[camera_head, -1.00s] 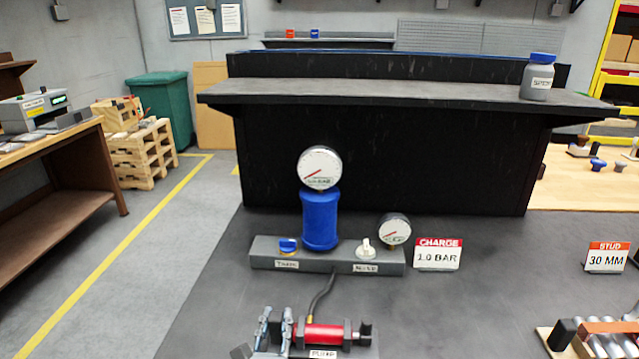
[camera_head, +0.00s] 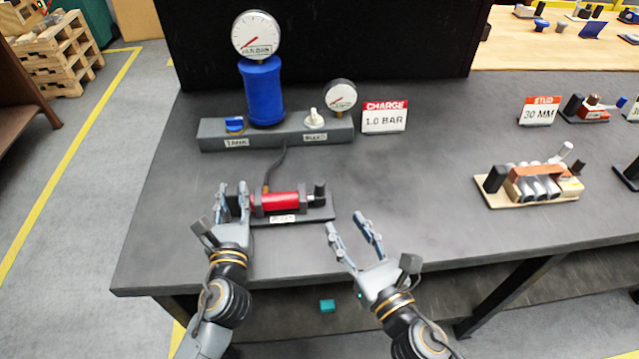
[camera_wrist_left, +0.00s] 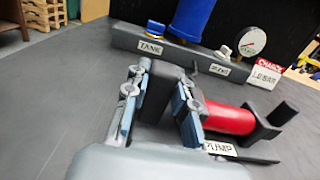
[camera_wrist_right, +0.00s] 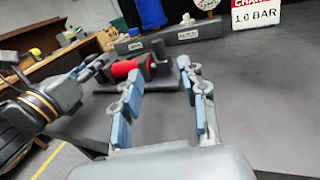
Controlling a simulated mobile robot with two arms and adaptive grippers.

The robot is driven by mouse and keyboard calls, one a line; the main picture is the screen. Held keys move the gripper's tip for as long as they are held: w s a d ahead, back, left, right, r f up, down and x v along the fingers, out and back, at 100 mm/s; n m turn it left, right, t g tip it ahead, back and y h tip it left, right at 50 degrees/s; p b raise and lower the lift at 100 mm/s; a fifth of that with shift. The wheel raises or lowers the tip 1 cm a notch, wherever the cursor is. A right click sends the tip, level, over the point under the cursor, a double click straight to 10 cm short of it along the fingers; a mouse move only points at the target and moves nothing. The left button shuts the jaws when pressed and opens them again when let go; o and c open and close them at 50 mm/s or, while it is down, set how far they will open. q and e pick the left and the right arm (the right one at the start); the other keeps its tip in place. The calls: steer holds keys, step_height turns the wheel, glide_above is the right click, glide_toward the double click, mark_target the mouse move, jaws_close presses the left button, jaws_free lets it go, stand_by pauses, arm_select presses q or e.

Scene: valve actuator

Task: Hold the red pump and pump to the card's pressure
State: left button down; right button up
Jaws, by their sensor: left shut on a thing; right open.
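The red pump (camera_head: 278,202) lies on a dark base labelled PUMP at the bench front, with a black knob (camera_head: 319,190) at its right end. My left gripper (camera_head: 232,192) is shut on the dark block at the pump's left end, which shows between its fingers in the left wrist view (camera_wrist_left: 160,92). My right gripper (camera_head: 347,224) is open and empty, right of the pump and nearer the bench edge. The CHARGE card (camera_head: 385,117) reads 1.0 BAR. The large gauge (camera_head: 256,36) on the blue tank (camera_head: 263,92) has its red needle toward lower left.
The grey manifold (camera_head: 275,133) behind the pump carries a blue TANK knob (camera_head: 234,124), a white knob (camera_head: 314,118) and a small gauge (camera_head: 340,95). A hose (camera_head: 278,165) joins it to the pump. The bench between is clear.

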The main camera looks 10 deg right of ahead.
mark_target(322, 190)
steer(key=shift+s+a+r+m+h, duration=0.1)
steer(key=shift+a+m+h, duration=0.2)
steer(key=shift+a+h, duration=0.2)
steer(key=shift+w, duration=0.25)
steer(key=x, duration=1.1)
steer(key=shift+w, duration=0.2)
jaws_close()
